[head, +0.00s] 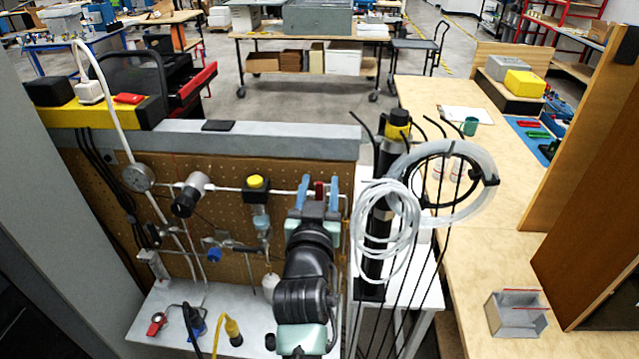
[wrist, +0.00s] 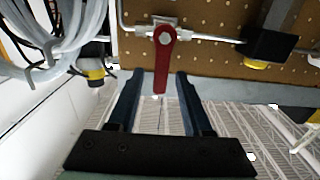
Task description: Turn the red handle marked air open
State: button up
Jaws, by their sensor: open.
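The red handle (wrist: 162,62) sits on a valve in a thin metal pipe in front of the pegboard. In the wrist view it stands crosswise to the pipe, its free end pointing toward my gripper. My gripper (wrist: 156,76) is open, one finger on each side of the handle's free end, with gaps visible on both sides. In the head view the red handle (head: 319,190) shows between the blue fingers of my gripper (head: 318,182). My wrist hides part of the pipe below. The marking on the handle cannot be read.
A yellow-topped filter unit (head: 257,190) and a pressure gauge (head: 138,177) stand left along the pipe. Coiled white tubing (head: 388,230) hangs close to the right. Another red-handled part (head: 157,323) lies on the white shelf (head: 180,300) below.

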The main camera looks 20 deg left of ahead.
jog(key=shift+w, duration=0.1)
grip_shut()
jog(key=shift+a+n, duration=0.15)
jog(key=shift+n, duration=0.15)
jog(key=s+a+f+n+b, duration=0.1)
jog(key=a+f+n, duration=0.3)
jog(key=n, duration=1.3)
jog(key=shift+s+a+f+b, duration=0.25)
jog(key=shift+a+f+b, duration=0.05)
jog(key=shift+f+b, duration=0.35)
jog(key=shift+n, duration=0.3)
